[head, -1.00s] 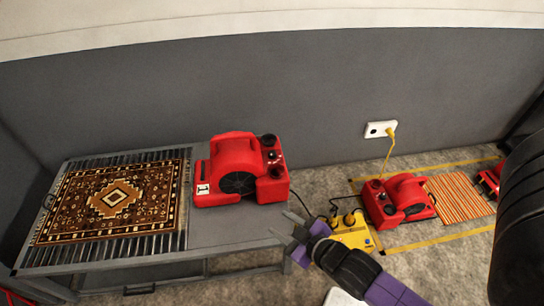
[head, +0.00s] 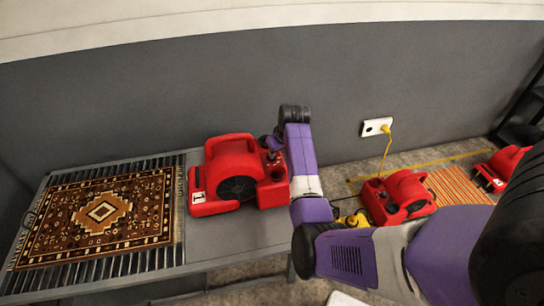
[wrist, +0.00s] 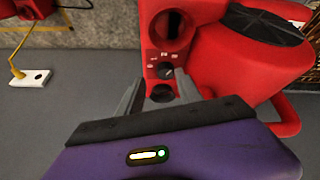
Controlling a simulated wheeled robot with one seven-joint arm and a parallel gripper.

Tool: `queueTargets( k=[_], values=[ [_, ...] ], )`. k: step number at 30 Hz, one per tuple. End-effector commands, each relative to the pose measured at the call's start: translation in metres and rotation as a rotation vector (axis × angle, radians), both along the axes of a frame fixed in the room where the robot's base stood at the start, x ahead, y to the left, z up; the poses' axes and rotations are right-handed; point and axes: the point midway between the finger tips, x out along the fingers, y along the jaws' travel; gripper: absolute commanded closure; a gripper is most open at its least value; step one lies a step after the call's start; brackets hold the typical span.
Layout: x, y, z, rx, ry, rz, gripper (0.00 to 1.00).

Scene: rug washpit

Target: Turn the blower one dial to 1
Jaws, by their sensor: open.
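Blower one (head: 225,160) is a red blower with a white "1" label, standing on the right end of the grey table. It also shows in the wrist view (wrist: 245,65). Its black dial (wrist: 165,71) sits on the red control panel between two dark round openings, with small white marks beside it. The marks and the dial's setting are too small to read surely. My gripper (wrist: 157,88) is open, its grey fingers on either side of the panel near the dial and the lower opening. I cannot tell whether they touch. In the head view my arm partly hides the blower's right end.
A patterned brown rug (head: 100,210) lies on the slatted left part of the table (head: 240,232). A second red blower (head: 398,196) and an orange striped mat (head: 460,188) are on the floor at right. A wall socket (head: 376,127) holds a yellow cord.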

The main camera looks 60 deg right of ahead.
Motion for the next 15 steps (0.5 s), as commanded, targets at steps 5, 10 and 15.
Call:
queueTargets(
  k=[5, 10, 15],
  values=[
    [0.013, -0.008, 0.014, 0.079, -0.007, -0.006, 0.58],
    [0.018, -0.009, 0.009, 0.099, -0.006, -0.005, 0.58],
    [0.026, -0.014, -0.016, 0.100, -0.005, -0.005, 0.58]
  ],
)
